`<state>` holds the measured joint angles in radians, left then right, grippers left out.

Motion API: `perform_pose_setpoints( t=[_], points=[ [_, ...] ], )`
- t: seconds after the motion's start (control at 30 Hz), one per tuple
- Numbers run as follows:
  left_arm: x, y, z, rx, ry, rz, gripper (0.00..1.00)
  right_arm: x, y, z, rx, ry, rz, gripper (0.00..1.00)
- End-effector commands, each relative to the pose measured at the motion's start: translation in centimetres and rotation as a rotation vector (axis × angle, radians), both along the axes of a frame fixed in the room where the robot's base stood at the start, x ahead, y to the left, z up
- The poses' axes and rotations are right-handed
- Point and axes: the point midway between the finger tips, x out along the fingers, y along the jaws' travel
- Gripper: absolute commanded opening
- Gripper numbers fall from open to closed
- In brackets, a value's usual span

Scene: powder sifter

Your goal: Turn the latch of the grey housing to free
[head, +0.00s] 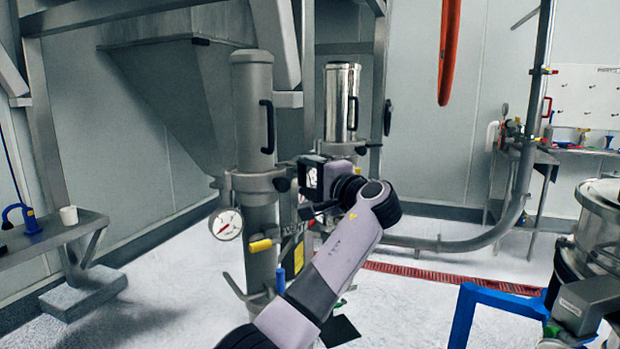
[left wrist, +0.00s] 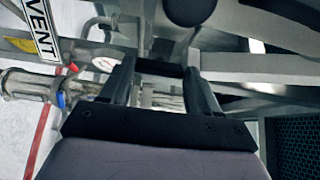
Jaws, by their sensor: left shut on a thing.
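The grey housing (head: 252,105) is a matte upright cylinder with a black side handle, left of centre in the head view. It stands on a flanged collar (head: 258,181) with black knobs. My left gripper (head: 300,186) is at the right side of this collar, with my arm rising from below. In the left wrist view the two fingers of my left gripper (left wrist: 160,72) stand on either side of a dark bar, the latch (left wrist: 160,67), and are shut on it. In the head view my gripper hides the latch, so its angle is unclear. My right gripper is not in view.
A shiny housing (head: 342,100) stands behind to the right. A pressure gauge (head: 226,224) and a yellow-handled valve (head: 260,246) sit by the lower pipe. A blue frame (head: 490,298) stands at lower right.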

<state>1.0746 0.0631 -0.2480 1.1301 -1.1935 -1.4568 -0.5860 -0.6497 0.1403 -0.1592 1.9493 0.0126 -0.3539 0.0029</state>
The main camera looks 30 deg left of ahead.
Motion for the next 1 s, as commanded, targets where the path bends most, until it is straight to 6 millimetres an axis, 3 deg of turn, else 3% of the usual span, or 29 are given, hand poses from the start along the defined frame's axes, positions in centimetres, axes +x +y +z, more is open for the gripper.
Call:
perform_pose_setpoints(
  t=[0.37, 0.8, 1.0],
  points=[
    [0.0, -0.2, -0.1, -0.002, -0.001, -0.001, 0.72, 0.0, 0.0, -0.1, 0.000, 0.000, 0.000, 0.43],
    [-2.3, -5.9, -0.1, -0.002, -0.002, -0.002, 0.72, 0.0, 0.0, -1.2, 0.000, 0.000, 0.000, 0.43],
    [-2.6, -6.7, 0.0, -0.003, -0.001, -0.001, 0.72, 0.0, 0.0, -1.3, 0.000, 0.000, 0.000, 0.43]
  ],
)
